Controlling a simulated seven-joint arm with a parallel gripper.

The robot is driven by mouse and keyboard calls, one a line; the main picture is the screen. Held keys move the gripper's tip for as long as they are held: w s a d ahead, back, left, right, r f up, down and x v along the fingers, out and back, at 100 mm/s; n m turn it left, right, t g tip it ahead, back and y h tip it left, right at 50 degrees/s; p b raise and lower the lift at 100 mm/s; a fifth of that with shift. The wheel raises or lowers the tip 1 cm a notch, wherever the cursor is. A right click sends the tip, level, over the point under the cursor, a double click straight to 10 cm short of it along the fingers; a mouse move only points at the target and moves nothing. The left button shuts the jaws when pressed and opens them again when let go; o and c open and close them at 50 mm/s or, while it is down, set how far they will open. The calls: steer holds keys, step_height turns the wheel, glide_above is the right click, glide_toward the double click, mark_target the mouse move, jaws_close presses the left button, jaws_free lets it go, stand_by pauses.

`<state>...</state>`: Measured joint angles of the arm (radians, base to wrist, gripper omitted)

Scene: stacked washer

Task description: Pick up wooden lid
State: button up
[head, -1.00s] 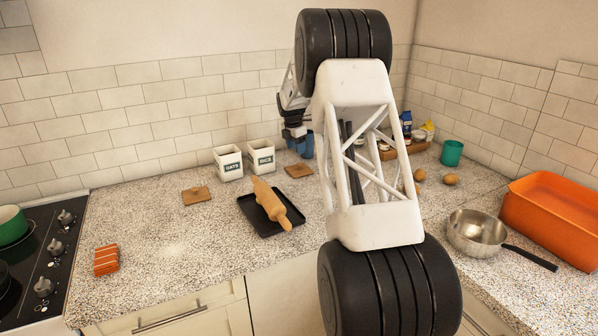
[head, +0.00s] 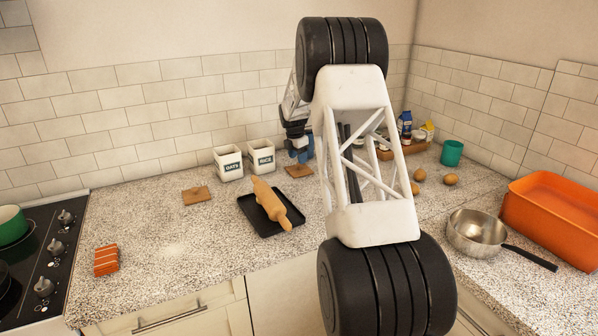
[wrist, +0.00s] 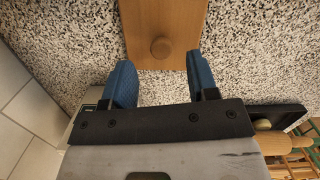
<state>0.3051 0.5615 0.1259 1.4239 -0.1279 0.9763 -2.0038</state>
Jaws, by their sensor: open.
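Two flat wooden lids lie on the speckled counter in the head view: a left one (head: 197,195) in front of the OATS canister, and a right one (head: 299,171) by the RICE canister. In the wrist view, a wooden lid (wrist: 165,15) with a round knob (wrist: 161,47) lies flat just beyond my fingertips. It appears to be the right one. My gripper (wrist: 158,64) has its blue fingers spread apart with nothing held. In the head view my gripper (head: 300,154) is just above and behind the right lid. My arm hides part of the counter.
The OATS canister (head: 228,163) and RICE canister (head: 261,157) stand close left of my gripper. A black tray (head: 250,216) holds a rolling pin (head: 269,202). A steel pan (head: 474,233) and orange bin (head: 560,205) are at right. The left counter is mostly clear.

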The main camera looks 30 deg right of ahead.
mark_target(299, 168)
steer(key=shift+d+f, duration=0.15)
steer(key=shift+f, duration=0.7)
steer(key=shift+d+f, duration=0.1)
steer(key=shift+f, duration=0.75)
steer(key=c, duration=1)
